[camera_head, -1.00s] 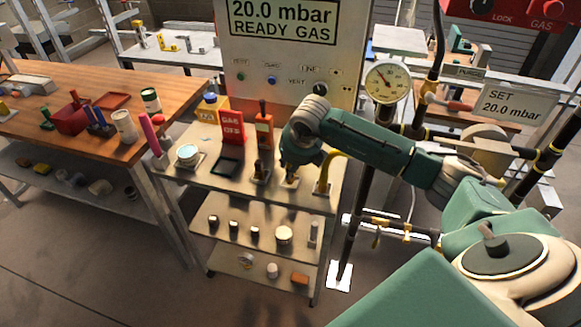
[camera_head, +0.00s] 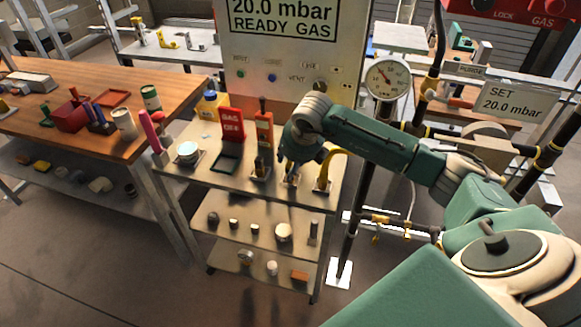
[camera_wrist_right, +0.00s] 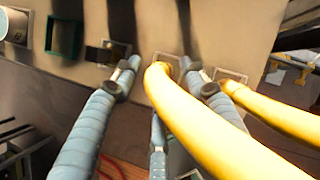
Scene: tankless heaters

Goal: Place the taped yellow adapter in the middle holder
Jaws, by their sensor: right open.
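On the cart top, three small square holders stand in a row. A yellow curved adapter (camera_wrist_right: 190,110) runs between the open fingers of my right gripper (camera_wrist_right: 160,66). Its lower end is at the middle holder (camera_wrist_right: 158,90); I cannot tell how deep it sits, nor see its tape. In the head view my right gripper (camera_head: 290,168) is over the middle holder and hides most of this adapter. A second yellow curved adapter (camera_wrist_right: 268,112) stands in the right holder (camera_wrist_right: 232,74). The left holder (camera_wrist_right: 114,50) has a dark piece. My left gripper is not in view.
A green frame (camera_wrist_right: 65,36), a red GAS OFF sign (camera_head: 231,125) and a round white-topped jar (camera_head: 188,151) are left of the holders. A pressure gauge (camera_head: 388,79) on a post and pipes stand right of the cart. A wooden bench (camera_head: 60,110) is at left.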

